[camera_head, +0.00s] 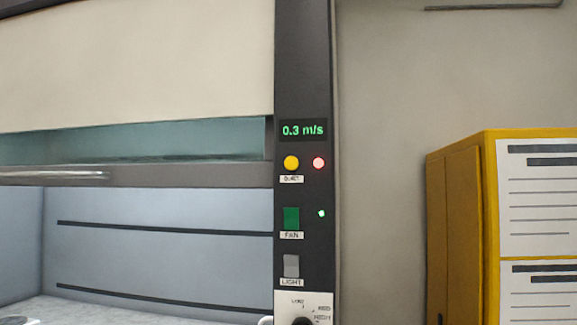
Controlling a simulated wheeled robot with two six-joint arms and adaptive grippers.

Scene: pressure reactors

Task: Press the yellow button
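The yellow button (291,162) is a round button on the dark vertical control panel (306,90) of a fume hood. It sits below a green "0.3 m/s" display (303,130) and above a small white label that seems to read "QUIET". A lit red lamp (318,162) is just to its right. Nothing covers the button. Neither of my grippers shows in this view.
Below are a green FAN switch (291,218), a green lamp (321,213), a grey LIGHT switch (291,265) and a dark knob (303,321). The hood's sash handle (140,176) is left, with open space beneath. A yellow cabinet (460,230) stands right.

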